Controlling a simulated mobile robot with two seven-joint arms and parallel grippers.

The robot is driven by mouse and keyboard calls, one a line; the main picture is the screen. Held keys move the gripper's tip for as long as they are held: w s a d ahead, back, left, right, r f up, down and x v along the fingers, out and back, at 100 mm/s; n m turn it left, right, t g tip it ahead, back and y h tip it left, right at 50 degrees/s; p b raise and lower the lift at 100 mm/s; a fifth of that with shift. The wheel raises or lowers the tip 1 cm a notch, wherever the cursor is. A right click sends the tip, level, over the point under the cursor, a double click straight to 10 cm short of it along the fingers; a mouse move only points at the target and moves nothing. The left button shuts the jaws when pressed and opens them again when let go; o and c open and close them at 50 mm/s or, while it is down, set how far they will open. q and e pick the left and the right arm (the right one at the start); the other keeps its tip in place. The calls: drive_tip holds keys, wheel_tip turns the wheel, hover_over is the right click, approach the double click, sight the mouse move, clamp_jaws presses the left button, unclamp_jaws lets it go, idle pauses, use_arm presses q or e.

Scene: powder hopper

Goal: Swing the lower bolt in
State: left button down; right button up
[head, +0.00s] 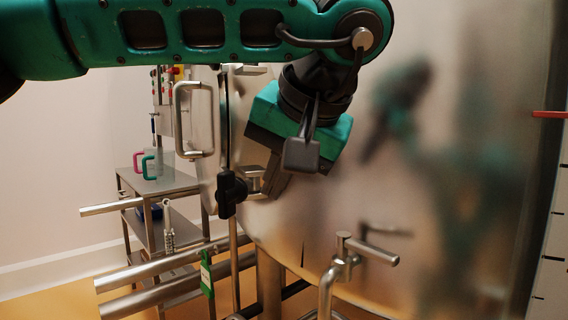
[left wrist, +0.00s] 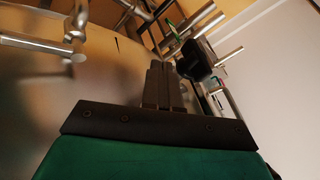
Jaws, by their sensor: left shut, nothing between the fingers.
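A black knob (head: 230,193), which looks like the handle of the lower bolt, sits at the left edge of the steel hopper (head: 400,235) in the head view. A metal bracket (head: 256,178) shows just right of it, partly covered by my gripper. The black knob also shows in the left wrist view (left wrist: 195,60), just right of my fingertips. My left gripper (head: 274,186) is shut and empty, pointing down in front of the hopper face, right of the knob. Its fingers stand together in the left wrist view (left wrist: 160,70). I cannot tell if they touch the knob. My right gripper is not in view.
A steel T-handle (head: 366,248) juts out at lower right, and a D-shaped handle (head: 190,120) stands at upper left. A cart (head: 160,187) with mugs stands behind.

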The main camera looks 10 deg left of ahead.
sight(243, 192)
use_arm(q)
drive_tip(key=a+f, duration=0.1)
drive_tip(key=w+a+f, duration=0.1)
drive_tip(key=a, duration=0.1)
drive_tip(key=w+a+b, duration=0.1)
drive_tip(key=a, duration=0.1)
drive_tip(key=shift+a+f, duration=0.1)
drive_tip(key=shift+f, duration=0.3)
drive_tip(key=shift+w, duration=0.1)
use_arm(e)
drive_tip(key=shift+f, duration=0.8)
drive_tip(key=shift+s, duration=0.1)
